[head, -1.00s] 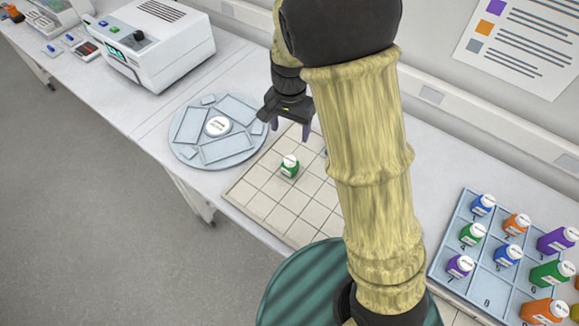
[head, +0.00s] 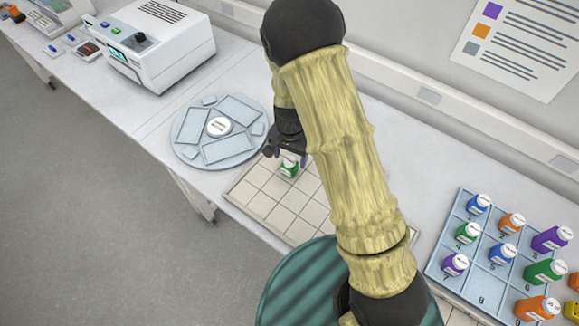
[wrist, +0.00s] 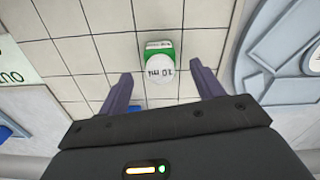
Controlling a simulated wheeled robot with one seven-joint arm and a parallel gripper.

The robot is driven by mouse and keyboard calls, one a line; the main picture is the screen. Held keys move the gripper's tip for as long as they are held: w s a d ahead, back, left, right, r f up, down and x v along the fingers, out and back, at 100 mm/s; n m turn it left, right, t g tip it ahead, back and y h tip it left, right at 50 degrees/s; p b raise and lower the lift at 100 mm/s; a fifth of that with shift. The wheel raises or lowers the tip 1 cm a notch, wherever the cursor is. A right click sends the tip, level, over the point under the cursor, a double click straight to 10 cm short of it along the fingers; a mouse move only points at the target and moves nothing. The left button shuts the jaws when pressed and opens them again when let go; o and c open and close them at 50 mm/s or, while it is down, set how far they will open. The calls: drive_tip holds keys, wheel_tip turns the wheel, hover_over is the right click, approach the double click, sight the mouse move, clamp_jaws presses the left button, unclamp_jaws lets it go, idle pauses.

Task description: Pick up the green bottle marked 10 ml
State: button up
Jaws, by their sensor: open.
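A green bottle (head: 289,168) with a white cap stands upright on the tiled mat (head: 265,207). In the wrist view the green bottle (wrist: 160,68) shows "10 ml" on its cap. My gripper (head: 287,158) is just above and beside the bottle in the head view and partly covers it. In the wrist view my gripper (wrist: 160,88) is open and empty, with its two purple fingers spread to either side of the cap.
A round grey-blue tray (head: 182,153) lies left of the mat. A numbered rack (head: 489,288) with several coloured bottles stands at the right. A white machine (head: 180,62) is at the back left. In the wrist view something blue (wrist: 88,133) lies left of the gripper.

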sight(290, 160)
drive_tip(key=shift+f+p, duration=1.1)
drive_tip(key=shift+f, duration=1.5)
drive_tip(key=c, duration=1.1)
drive_tip(key=shift+r, duration=0.1)
drive_tip(key=shift+c, duration=0.2)
wheel_tip(290, 160, up, 10)
drive_tip(key=shift+f+b, duration=0.1)
drive_tip(key=shift+b, duration=1.05)
